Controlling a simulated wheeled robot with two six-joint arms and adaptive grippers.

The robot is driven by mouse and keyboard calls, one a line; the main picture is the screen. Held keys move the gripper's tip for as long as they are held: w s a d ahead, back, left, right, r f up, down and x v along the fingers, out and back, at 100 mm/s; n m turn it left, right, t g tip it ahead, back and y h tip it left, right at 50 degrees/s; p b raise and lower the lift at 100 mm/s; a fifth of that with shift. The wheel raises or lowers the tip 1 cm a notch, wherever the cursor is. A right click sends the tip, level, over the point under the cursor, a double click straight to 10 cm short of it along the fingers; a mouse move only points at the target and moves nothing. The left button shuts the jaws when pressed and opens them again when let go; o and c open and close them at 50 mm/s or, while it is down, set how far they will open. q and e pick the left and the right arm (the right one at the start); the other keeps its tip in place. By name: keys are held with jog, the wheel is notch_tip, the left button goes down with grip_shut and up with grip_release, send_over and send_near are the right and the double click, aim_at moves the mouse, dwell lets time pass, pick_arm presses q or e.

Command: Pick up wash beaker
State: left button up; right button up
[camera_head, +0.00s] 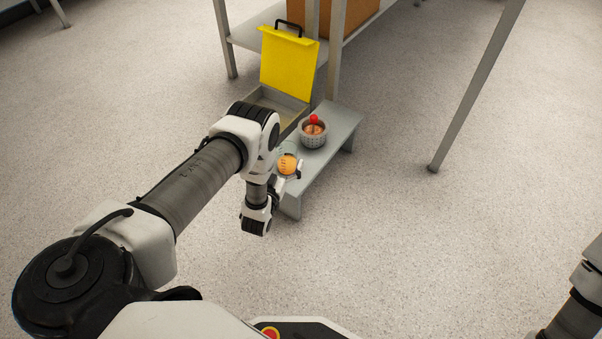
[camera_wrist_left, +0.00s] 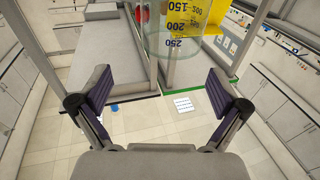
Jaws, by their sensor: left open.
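The wash beaker (camera_wrist_left: 174,28) is clear, with dark volume marks, at the top of the left wrist view. It lies beyond my open left fingers, with nothing between them. In the head view my left gripper (camera_head: 285,180) is beside the front of a low grey bench, close to an orange round thing (camera_head: 287,165). A faint clear outline shows around the orange thing; I cannot tell whether it is inside the beaker. My left gripper also shows in the left wrist view (camera_wrist_left: 160,88). My right gripper is out of view.
On the low bench (camera_head: 338,139) stands a grey perforated basket (camera_head: 313,140) holding a red ball (camera_head: 314,119) and something brownish. Behind the bench is an open tray (camera_head: 279,100) with an upright yellow lid (camera_head: 288,62).

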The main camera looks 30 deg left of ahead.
aim_at(283, 165)
pick_arm(q)
jog(key=shift+g, duration=0.3)
jog(key=s+f, duration=0.1)
jog(key=f, duration=0.1)
jog(key=f+b, duration=0.1)
jog(key=f, duration=0.1)
jog(key=s+a+f, duration=0.1)
jog(key=f, duration=0.1)
jog(key=shift+s, duration=0.3)
jog(key=shift+w+f+b, duration=0.1)
jog(key=shift+f+b, duration=0.1)
jog(key=shift+b, duration=0.25)
jog(key=b+x, duration=0.3)
jog(key=x, duration=0.3)
jog(key=shift+w+d+b, duration=0.15)
jog(key=shift+w+b, duration=0.1)
jog(key=shift+b, duration=0.1)
jog(key=shift+w+r, duration=0.1)
jog(key=shift+w, duration=0.25)
jog(key=shift+r, duration=0.15)
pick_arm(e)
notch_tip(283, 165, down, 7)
pick_arm(q)
jog(key=c, duration=1.4)
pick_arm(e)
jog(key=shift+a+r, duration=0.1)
